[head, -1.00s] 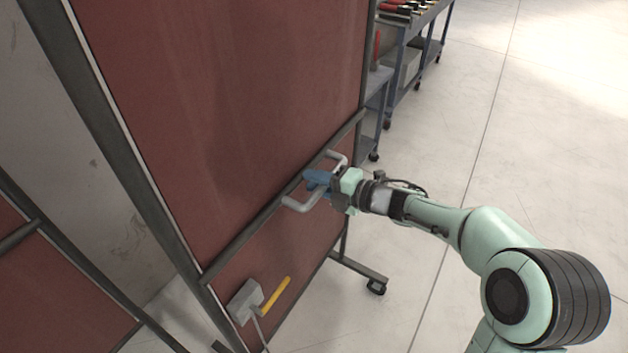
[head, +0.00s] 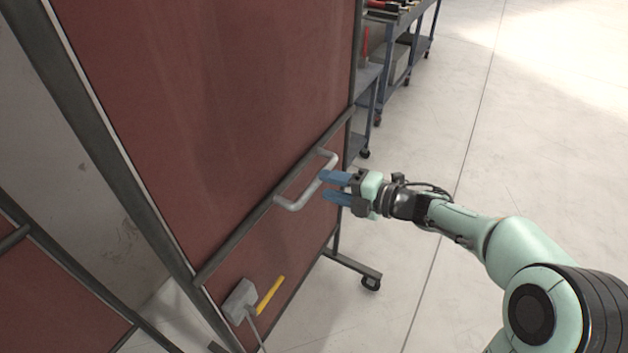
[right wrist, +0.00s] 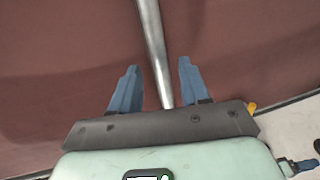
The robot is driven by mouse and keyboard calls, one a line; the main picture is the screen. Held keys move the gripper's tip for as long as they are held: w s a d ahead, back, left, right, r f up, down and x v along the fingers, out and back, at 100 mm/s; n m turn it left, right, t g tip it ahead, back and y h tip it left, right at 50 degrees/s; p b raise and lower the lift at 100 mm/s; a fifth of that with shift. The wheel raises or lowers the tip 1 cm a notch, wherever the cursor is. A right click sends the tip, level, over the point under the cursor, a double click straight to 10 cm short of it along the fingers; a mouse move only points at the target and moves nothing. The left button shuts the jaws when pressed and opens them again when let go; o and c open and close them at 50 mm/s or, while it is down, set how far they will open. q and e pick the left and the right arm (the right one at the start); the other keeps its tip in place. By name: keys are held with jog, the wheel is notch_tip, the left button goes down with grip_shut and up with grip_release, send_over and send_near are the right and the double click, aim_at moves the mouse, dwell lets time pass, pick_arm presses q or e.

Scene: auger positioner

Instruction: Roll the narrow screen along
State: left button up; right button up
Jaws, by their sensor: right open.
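The narrow screen (head: 225,90) is a dark red panel in a dark metal frame, standing upright and filling the left and middle of the head view. A light grey U-shaped handle (head: 296,202) is fixed to its crossbar. My right gripper (head: 322,184) is open, with its blue fingers at the handle's right side and nothing held. In the right wrist view, the handle bar (right wrist: 152,45) appears between the two spread fingers (right wrist: 158,66), without visible contact. A caster (head: 371,284) shows at the screen's right foot. My left gripper is out of view.
A grey block (head: 240,300) with a yellow bar (head: 270,293) beside it is low on the screen. Another red panel (head: 55,305) stands at lower left. A wheeled cart (head: 369,75) with tools stands behind the screen. Floor at the right is clear.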

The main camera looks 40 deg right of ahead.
jog(key=v, duration=0.7)
jog(key=shift+w+f, duration=0.1)
jog(key=w+a+f+m+h+p, duration=0.2)
jog(key=w+f+m+p, duration=0.1)
jog(key=w+f+m, duration=0.6)
jog(key=s+a+f+m+g+h+p, duration=0.1)
jog(key=a+f+m+g, duration=0.2)
jog(key=f, duration=0.6)
jog(key=s+a+f+m+g+p, duration=0.15)
jog(key=a+f+m, duration=0.3)
jog(key=f, duration=0.45)
jog(key=s+a+f+m+g+p, duration=0.1)
jog(key=s+a+f+m+g, duration=0.4)
jog(key=s, duration=0.7)
jog(key=s+a+f+m+g+p, duration=0.2)
jog(key=s+a+f+m+g, duration=0.3)
jog(key=s+a+f, duration=0.4)
jog(key=s+a+g, duration=0.1)
jog(key=s, duration=0.1)
jog(key=shift+s+a+f+y, duration=0.2)
jog(key=shift+s+a+y, duration=0.15)
jog(key=shift+s+y, duration=0.05)
